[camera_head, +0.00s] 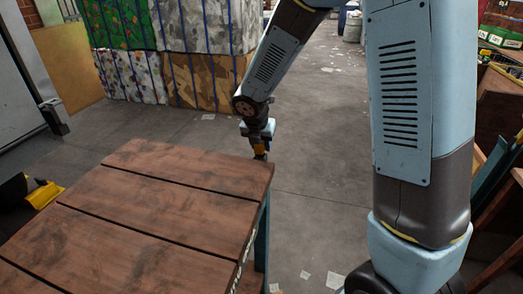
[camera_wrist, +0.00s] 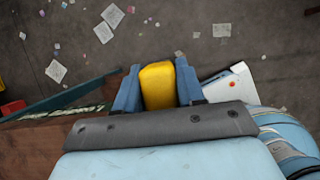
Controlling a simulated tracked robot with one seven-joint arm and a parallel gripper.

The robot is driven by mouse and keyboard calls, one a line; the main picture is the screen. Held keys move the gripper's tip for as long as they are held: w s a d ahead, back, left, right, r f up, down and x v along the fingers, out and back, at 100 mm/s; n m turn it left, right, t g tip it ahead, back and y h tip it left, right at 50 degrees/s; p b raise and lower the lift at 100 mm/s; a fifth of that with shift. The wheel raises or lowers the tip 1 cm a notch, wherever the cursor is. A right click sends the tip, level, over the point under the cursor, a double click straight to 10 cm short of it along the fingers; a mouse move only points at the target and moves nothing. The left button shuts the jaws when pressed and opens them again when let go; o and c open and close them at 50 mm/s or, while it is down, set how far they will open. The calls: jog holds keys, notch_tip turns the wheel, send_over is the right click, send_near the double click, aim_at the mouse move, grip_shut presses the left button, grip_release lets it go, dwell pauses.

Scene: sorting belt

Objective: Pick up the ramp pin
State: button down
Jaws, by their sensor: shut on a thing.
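A yellow, rounded block (camera_wrist: 158,85), which I take to be the ramp pin, sits between the two blue fingers of my gripper (camera_wrist: 157,76) in the wrist view. The fingers press on it from both sides. Its lower part is hidden behind the dark bar of my gripper. In the head view my gripper (camera_head: 260,154) hangs beyond the far right corner of the wooden table, with a small patch of yellow (camera_head: 259,147) at it. Whether the pin still touches a support is hidden.
A brown plank table (camera_head: 150,200) fills the lower left of the head view. Strapped bales (camera_head: 180,75) stand behind. A yellow and black thing (camera_head: 45,193) lies at the left. Open floor with scattered papers (camera_head: 335,280) lies right of the table.

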notch_tip(320, 180, up, 18)
dwell(0.6)
notch_tip(320, 180, up, 12)
dwell(1.5)
jog(key=shift+w, duration=0.1)
dwell(0.9)
